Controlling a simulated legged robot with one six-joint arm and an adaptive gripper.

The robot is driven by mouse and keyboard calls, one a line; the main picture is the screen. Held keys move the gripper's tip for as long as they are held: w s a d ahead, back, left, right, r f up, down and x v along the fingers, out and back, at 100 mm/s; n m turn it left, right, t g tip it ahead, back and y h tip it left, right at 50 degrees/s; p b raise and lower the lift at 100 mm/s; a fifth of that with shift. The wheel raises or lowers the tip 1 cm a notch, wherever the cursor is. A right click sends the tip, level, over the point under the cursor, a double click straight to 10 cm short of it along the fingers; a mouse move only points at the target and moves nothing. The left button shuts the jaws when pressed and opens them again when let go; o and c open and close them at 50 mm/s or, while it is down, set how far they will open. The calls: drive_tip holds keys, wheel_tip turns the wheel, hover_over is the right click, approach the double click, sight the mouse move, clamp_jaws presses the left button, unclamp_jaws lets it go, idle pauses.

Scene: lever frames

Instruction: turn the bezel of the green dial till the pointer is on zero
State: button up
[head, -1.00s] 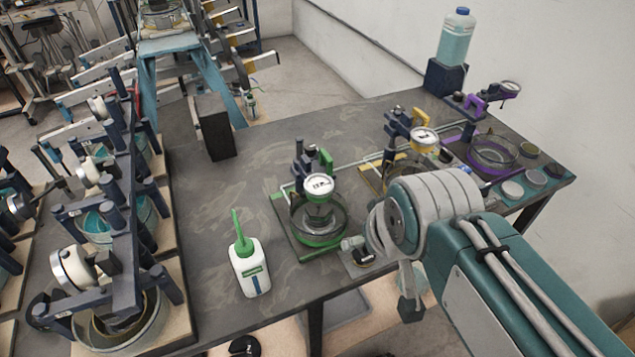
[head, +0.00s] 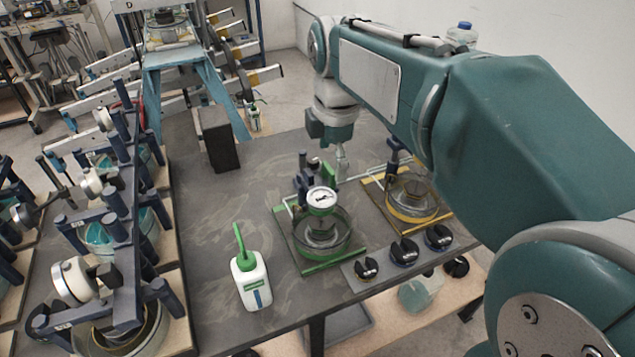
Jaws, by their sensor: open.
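The green dial (head: 321,199) is a round white-faced gauge above a glass dish on a green-edged base (head: 336,267), near the middle of the table. Its dark pointer is too small to read against the scale. My gripper (head: 340,172) points down behind and slightly right of the green dial, above the table and apart from the dial face. Its fingers are small in the view and nothing shows between them. My arm reaches in from the right and hides the table's far right part.
A white bottle with a green spout (head: 249,279) stands left of the dial. A yellow-edged dish (head: 411,200) stands to the right, with several black knobs (head: 404,251) in front. A black block (head: 217,139) stands at the back left. Bare table lies between block and dial.

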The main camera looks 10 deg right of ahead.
sight(321, 197)
drive_tip(key=w+f+n, duration=0.1)
drive_tip(key=f, duration=0.2)
drive_tip(key=w+f+n, duration=0.1)
drive_tip(key=f, duration=0.3)
drive_tip(key=w+a+f+n+g, duration=0.1)
drive_tip(key=f+n, duration=0.1)
drive_tip(key=f, duration=0.2)
drive_tip(key=shift+w+f, duration=0.15)
drive_tip(key=shift+w, duration=0.2)
